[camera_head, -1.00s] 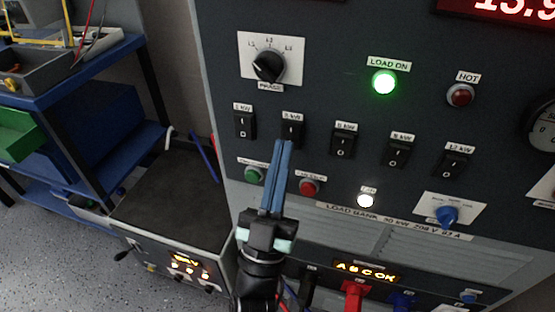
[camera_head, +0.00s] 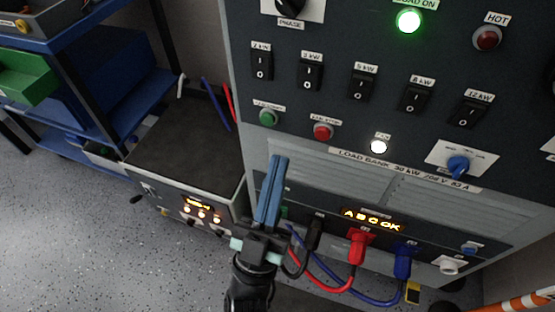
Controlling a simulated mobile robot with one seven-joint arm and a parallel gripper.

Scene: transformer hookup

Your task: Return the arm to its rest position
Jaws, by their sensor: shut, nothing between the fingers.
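My gripper (camera_head: 278,160) is in the lower middle of the head view, its two long blue fingers closed together and pointing up, with nothing between them. It is in front of the lower part of the load bank panel (camera_head: 330,105), below the red button (camera_head: 323,131) and left of the lit A B C OK display (camera_head: 370,218). I cannot tell how far the fingertips are from the panel. My wrist hides part of the panel's lower left and the floor.
A black plug (camera_head: 313,232), a red plug (camera_head: 360,246) and a blue plug (camera_head: 403,260) sit in the panel's bottom row, with cables hanging low near my wrist. A dark-topped unit (camera_head: 185,140) and a blue shelf (camera_head: 120,125) stand left. Speckled floor (camera_head: 90,235) is open at lower left.

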